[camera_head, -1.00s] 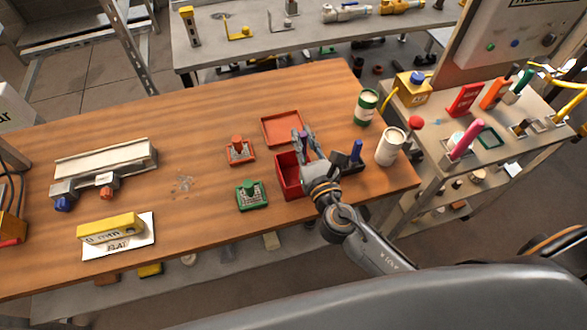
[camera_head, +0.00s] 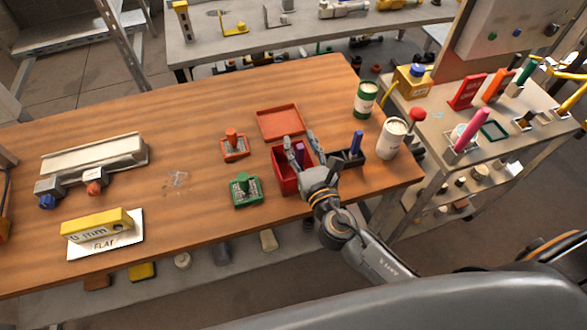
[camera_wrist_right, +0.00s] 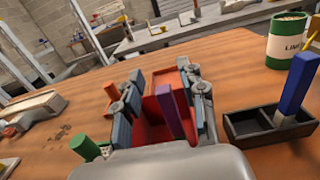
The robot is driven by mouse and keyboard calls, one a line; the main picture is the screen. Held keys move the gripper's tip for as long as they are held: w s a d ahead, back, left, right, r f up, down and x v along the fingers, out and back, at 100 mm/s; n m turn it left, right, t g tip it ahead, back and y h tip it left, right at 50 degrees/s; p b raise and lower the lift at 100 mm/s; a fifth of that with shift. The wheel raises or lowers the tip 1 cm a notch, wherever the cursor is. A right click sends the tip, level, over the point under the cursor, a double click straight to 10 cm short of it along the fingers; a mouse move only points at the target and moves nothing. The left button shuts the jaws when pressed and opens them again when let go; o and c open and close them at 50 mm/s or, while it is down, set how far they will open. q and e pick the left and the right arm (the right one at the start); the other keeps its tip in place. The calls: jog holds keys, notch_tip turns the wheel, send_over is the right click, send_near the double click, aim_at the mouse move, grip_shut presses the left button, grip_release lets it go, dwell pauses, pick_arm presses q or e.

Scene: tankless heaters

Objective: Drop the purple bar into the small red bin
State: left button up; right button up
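The small red bin (camera_head: 281,180) stands on the wooden table near its right front part; its red wall also shows in the wrist view (camera_wrist_right: 152,112). The purple bar (camera_wrist_right: 166,110) stands tilted inside the bin, its top above the rim; its lower end is hidden. It also shows in the head view (camera_head: 300,154). My right gripper (camera_head: 300,142) is over the bin with its fingers spread on either side of the bar. In the wrist view (camera_wrist_right: 165,98) there are gaps between bar and fingers. My left gripper is not in view.
A dark two-compartment holder (camera_head: 349,162) with a blue bar (camera_head: 356,143) stands right of the bin. A flat red tray (camera_head: 281,123) lies behind. Red (camera_head: 234,147) and green (camera_head: 244,190) fixtures stand to the left. White (camera_head: 390,140) and green (camera_head: 365,100) cans stand at right.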

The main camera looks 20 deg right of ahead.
jog(key=shift+s, duration=0.1)
jog(key=s, duration=1.2)
jog(key=shift+d, duration=0.2)
jog(key=shift+w, duration=0.1)
